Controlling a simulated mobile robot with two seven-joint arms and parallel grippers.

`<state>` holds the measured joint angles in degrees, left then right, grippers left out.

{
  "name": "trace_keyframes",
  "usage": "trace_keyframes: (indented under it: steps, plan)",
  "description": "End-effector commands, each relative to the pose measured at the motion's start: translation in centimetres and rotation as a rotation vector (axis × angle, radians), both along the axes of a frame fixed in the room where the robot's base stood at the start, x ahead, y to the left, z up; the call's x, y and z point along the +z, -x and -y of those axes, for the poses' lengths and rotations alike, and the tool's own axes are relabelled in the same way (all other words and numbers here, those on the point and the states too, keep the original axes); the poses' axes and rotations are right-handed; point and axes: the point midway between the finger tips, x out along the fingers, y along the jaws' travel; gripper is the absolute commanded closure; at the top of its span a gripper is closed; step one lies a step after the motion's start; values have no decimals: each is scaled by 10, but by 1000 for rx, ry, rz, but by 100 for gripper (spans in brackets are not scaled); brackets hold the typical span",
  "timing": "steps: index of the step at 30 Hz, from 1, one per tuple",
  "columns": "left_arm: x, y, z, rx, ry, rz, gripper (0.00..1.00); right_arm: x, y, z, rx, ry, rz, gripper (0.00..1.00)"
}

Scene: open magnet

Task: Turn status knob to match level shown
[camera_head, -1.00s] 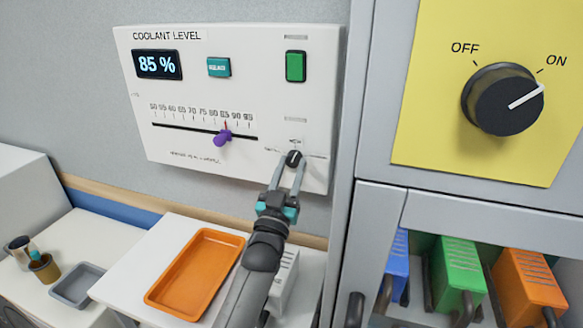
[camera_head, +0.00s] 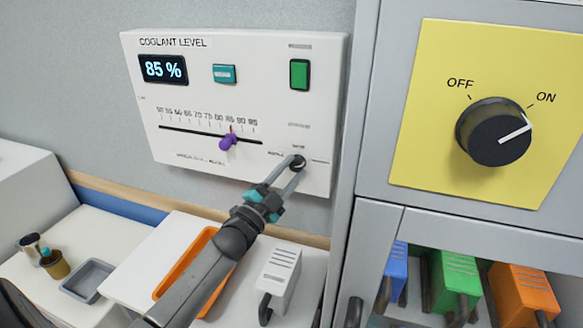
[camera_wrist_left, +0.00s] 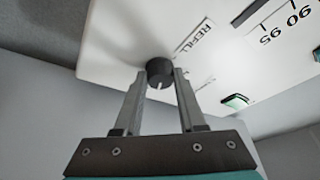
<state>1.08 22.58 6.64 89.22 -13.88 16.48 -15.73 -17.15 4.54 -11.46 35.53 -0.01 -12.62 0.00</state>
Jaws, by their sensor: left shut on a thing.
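The coolant panel (camera_head: 225,75) hangs on the wall, its display (camera_head: 163,68) reading 85 %. A purple slider (camera_head: 228,143) sits near the 85 mark on its scale. The small black status knob (camera_head: 297,162) is at the panel's lower right. My left gripper (camera_head: 292,167) is shut on this knob, coming from the lower left. In the left wrist view the knob (camera_wrist_left: 159,72) sits between the fingertips, with a white pointer mark on its face and a "REFILL" label beside it. The other knob labels are too small to read surely. My right gripper is not seen.
A yellow plate with a large black knob (camera_head: 496,132) pointing near ON is at the right. Blue, green and orange blocks (camera_head: 524,290) stand in the cabinet below.

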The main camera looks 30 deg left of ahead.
Motion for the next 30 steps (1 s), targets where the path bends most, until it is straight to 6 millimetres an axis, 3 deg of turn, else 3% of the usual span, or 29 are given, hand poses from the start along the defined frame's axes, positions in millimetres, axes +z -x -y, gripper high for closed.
trace_keyframes:
  steps: [9,24,25,30]
  plan:
    - [3,0,-1,0,-108,-21,100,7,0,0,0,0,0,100]
    - [3,0,-1,2,-127,-25,100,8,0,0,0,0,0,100]
    - [3,0,-1,2,-127,-25,59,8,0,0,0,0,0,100]
    - [2,0,-1,1,-126,-26,40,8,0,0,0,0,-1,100]
